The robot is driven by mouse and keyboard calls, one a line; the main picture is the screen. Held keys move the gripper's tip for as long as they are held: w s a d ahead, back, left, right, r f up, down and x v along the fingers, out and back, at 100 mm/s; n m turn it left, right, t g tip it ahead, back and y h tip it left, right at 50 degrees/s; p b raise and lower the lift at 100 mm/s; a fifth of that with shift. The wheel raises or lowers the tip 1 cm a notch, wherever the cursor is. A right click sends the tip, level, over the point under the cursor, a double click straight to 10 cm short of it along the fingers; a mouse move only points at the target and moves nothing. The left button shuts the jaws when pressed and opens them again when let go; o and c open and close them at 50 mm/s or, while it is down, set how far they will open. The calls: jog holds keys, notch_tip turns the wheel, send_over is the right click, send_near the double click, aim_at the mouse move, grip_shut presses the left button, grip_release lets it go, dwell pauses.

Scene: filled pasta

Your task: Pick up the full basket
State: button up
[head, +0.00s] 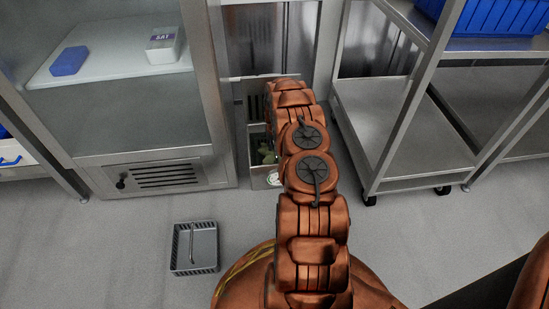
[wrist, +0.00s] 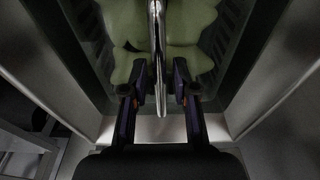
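The full basket is dark-walled and holds pale green pieces (wrist: 185,60); it fills the top of the wrist view. Its thin, light handle (wrist: 157,45) runs down the middle of that view. My gripper (wrist: 158,90) is open, with one finger on each side of the handle and a gap showing at each side. In the head view, my arm hides the gripper and most of the basket; some green contents (head: 266,154) show left of the arm. A second basket (head: 195,248), grey and apparently empty, stands on the floor at lower left.
Light metal walls (wrist: 250,100) surround the full basket. A glass-fronted metal cabinet (head: 160,160) stands to its left and a wheeled metal rack (head: 385,130) to its right, leaving a narrow gap. Open floor (head: 120,250) lies in front.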

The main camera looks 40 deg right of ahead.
grip_shut()
dwell(0.3)
jog(key=shift+r, duration=0.1)
